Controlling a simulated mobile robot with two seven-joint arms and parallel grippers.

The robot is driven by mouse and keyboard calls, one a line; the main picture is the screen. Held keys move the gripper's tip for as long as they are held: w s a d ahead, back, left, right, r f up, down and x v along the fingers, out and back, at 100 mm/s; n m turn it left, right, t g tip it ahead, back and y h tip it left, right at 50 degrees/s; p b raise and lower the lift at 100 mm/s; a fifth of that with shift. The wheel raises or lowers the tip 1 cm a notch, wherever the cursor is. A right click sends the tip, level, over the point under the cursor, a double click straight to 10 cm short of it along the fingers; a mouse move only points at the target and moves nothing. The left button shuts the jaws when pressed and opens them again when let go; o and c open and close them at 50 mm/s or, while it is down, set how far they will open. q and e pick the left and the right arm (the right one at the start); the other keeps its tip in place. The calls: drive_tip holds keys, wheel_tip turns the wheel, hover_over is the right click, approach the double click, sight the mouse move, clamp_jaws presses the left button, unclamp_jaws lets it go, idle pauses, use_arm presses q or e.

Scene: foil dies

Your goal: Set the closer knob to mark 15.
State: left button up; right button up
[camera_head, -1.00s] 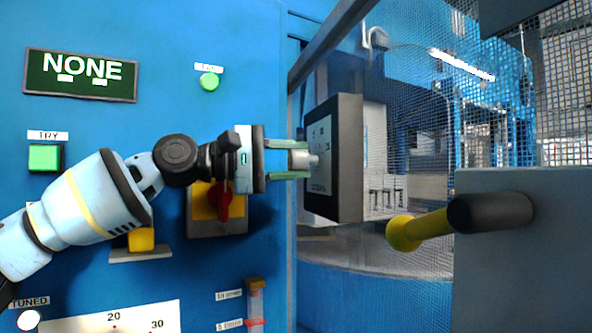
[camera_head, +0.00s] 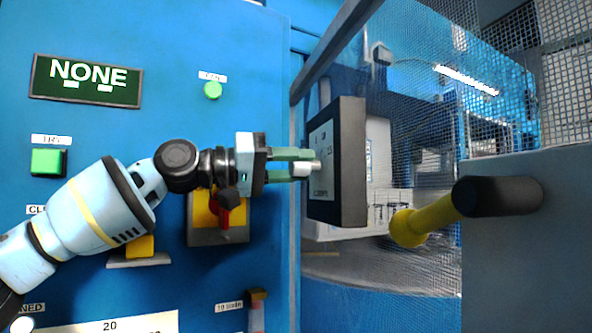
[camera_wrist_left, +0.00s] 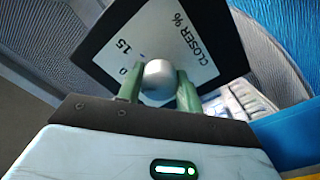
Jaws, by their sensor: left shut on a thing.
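The closer panel is a dark-framed plate (camera_head: 350,165) with a pale face, standing out from the blue cabinet beside the mesh guard. In the left wrist view its face (camera_wrist_left: 205,55) reads "CLOSER %", with 0 and 15 to the left of the label. The silver knob (camera_wrist_left: 158,82) sits on this face. My left gripper (camera_head: 305,168) reaches the panel from the left. Its two green fingers are shut on the knob, one on each side, as the left wrist view (camera_wrist_left: 158,92) shows. I cannot make out the knob's pointer. My right gripper is not in view.
A grey block (camera_head: 530,240) with a black and yellow handle (camera_head: 430,221) stands at the right. A red switch on a yellow plate (camera_head: 203,212) is below my left wrist. Green buttons and a "NONE" display (camera_head: 86,78) are on the cabinet.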

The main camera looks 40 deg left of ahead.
use_arm(q)
drive_tip(key=m, duration=0.4)
drive_tip(key=shift+m+b, duration=0.45)
drive_tip(key=shift+m, duration=1.45)
drive_tip(key=o, duration=1)
drive_tip(key=v, duration=0.8)
drive_tip(key=shift+b, duration=0.35)
